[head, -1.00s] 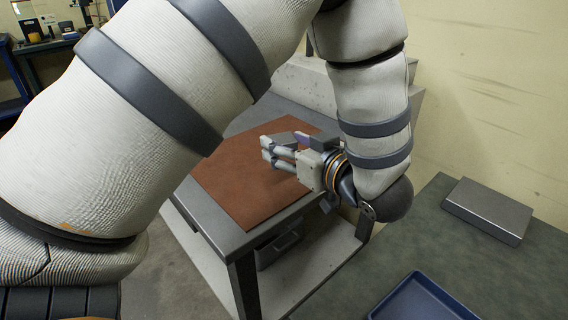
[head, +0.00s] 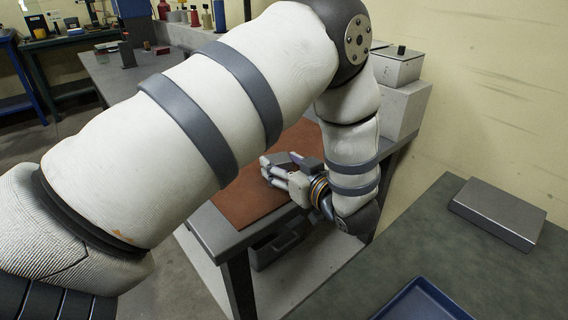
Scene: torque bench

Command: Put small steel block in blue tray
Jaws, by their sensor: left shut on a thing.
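My left gripper (head: 268,170) is shut above the brown mat (head: 238,203) on the grey bench. Its fingers point left and hold a small grey thing, which looks like the small steel block; it is mostly hidden by the fingers and too small to make out. The blue tray (head: 403,302) lies on the green-topped table at the bottom right, cut off by the frame edge, well to the right of the gripper. The part of the tray in view is empty. My right gripper is not in view.
A flat grey metal block (head: 497,212) lies on the green table (head: 425,235) behind the tray. A grey lidded box (head: 397,67) stands at the back by the wall. Bottles and tools stand on far benches. The green table between block and tray is clear.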

